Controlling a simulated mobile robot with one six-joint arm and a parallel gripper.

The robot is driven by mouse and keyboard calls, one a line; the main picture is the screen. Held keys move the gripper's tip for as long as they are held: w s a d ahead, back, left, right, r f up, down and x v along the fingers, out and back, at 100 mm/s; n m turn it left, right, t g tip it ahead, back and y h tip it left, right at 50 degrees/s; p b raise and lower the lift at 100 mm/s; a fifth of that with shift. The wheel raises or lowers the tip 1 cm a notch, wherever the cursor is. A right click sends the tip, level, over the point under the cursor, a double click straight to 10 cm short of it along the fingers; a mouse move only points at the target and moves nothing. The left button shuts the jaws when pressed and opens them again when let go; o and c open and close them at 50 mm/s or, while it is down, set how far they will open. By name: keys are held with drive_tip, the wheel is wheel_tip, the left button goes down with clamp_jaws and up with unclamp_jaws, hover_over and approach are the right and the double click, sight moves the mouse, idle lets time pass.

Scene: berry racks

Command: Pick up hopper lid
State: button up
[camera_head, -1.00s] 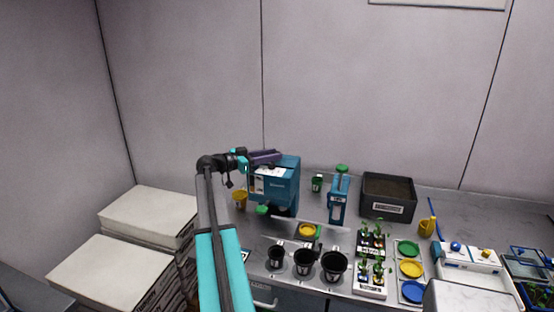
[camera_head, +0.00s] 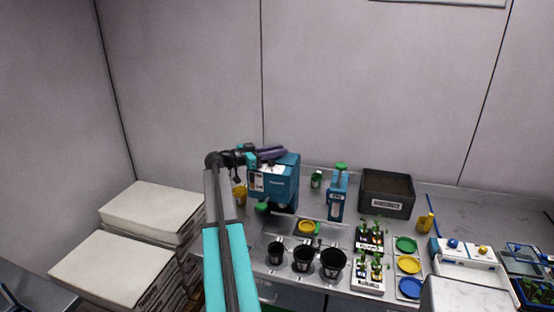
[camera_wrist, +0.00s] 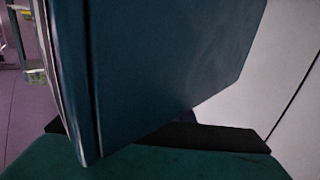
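The blue hopper machine (camera_head: 281,185) stands at the back left of the bench, with a white label on its front. My gripper (camera_head: 252,157) is at the top left of the machine. Its fingers are too small to make out there. In the wrist view a large dark blue panel (camera_wrist: 170,60) fills the middle, very close, with a pale edge on its left. The fingertips do not show clearly.
Three black pots (camera_head: 303,258) stand in front of the machine.

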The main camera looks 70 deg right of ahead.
clamp_jaws()
drive_tip(key=shift+r, duration=0.1)
drive_tip(key=shift+r+b, duration=1.15)
drive_tip(key=shift+r, duration=0.4)
drive_tip(key=s+a+r+b, duration=0.1)
drive_tip(key=s+a+b, duration=0.1)
drive_tip(key=a, duration=0.5)
drive_tip(key=s+a+b, duration=0.2)
drive_tip(key=a+b, duration=0.1)
drive_tip(key=a, duration=0.5)
drive_tip(key=shift+s+a+r, duration=0.2)
drive_tip(key=shift+s+r, duration=0.15)
drive_tip(key=shift+r, duration=0.1)
